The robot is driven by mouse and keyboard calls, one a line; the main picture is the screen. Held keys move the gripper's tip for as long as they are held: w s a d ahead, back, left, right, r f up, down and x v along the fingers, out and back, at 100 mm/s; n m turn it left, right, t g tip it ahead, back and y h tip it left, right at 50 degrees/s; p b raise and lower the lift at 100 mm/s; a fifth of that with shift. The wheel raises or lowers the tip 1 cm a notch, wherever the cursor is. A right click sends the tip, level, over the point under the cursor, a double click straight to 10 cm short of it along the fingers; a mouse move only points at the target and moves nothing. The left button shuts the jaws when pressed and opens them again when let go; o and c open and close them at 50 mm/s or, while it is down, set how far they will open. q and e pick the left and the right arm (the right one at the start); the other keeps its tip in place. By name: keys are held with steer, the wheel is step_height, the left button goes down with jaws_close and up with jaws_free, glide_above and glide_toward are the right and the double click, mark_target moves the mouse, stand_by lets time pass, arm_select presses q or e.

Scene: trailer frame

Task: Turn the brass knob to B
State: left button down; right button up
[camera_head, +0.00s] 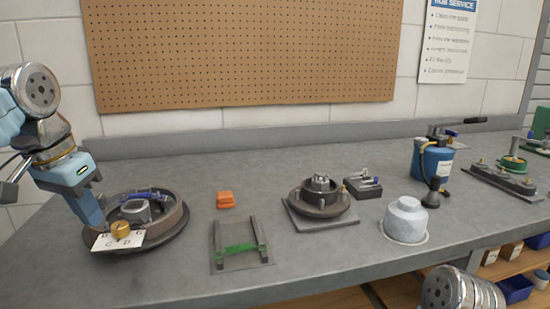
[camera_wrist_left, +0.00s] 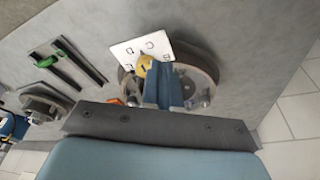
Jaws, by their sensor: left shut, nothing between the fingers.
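The brass knob (camera_head: 121,228) stands at the front of a round brown drum (camera_head: 172,222) on the left of the bench. A white card (camera_head: 104,243) with letters lies around the knob; C and D are readable in front, and B seems to be at its left. In the left wrist view the knob (camera_wrist_left: 145,66) and the card (camera_wrist_left: 128,50) show beside the fingers. A dark mark is on the knob, but where it points is unclear. My left gripper (camera_head: 101,224) is shut and empty, just left of the knob; contact cannot be told. My right gripper is out of view.
An orange block (camera_head: 225,199) and a frame with a green bar (camera_head: 240,248) lie right of the drum. A hub on a plate (camera_head: 320,199), a grey canister (camera_head: 405,220) and a blue bottle (camera_head: 433,162) stand farther right. Bare bench lies between them.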

arm_select(q)
steer(key=shift+w+v, duration=0.15)
steer(key=shift+v, duration=0.55)
steer(key=shift+w+v, duration=0.15)
steer(key=shift+v, duration=0.55)
steer(key=shift+d+r, duration=0.1)
steer(key=shift+d, duration=0.05)
